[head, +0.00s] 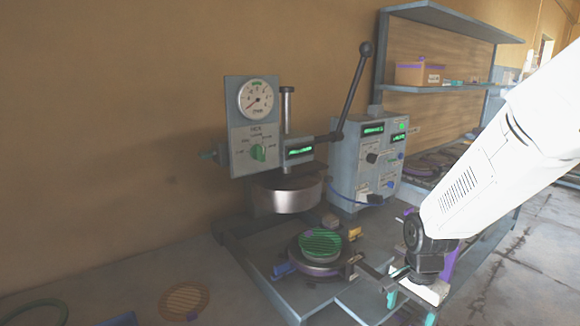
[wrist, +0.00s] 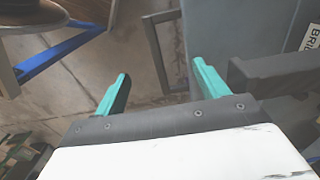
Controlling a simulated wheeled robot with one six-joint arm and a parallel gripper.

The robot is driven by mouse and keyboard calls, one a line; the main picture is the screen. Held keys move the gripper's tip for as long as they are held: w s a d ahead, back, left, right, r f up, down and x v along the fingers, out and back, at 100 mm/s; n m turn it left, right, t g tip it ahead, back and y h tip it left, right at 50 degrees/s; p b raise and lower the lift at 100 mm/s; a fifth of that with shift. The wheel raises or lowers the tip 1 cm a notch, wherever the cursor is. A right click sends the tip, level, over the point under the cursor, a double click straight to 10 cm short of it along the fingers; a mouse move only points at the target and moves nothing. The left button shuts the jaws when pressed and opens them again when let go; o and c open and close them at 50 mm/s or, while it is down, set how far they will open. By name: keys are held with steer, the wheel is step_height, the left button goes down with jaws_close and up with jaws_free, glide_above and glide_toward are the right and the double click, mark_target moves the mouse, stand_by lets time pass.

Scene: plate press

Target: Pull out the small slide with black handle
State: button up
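The small slide (head: 366,271) sticks out at the front right of the round plate holder, with a dark bar-like handle (head: 388,279) at its end. My gripper (head: 411,306) is just right of this handle, low by the edge of the press bench. A dark bar (wrist: 280,74), which looks like the handle, lies just outside the right finger. I cannot tell whether they touch. My wrist hides part of the handle area in the head view.
The press (head: 290,195) with its long lever (head: 352,95) stands behind a round holder bearing a green patterned disc (head: 320,242). A control box (head: 368,150) and shelves (head: 450,92) are behind. Open floor (head: 530,250) lies to the right.

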steer(key=shift+s+d, duration=0.15)
steer(key=shift+s, duration=0.25)
steer(key=shift+s+r, duration=0.2)
steer(key=shift+r, duration=1.05)
steer(key=shift+s+r, duration=0.2)
steer(key=shift+r, duration=1)
steer(key=s+d, duration=0.6)
steer(key=s, duration=0.2)
steer(key=shift+a, duration=0.1)
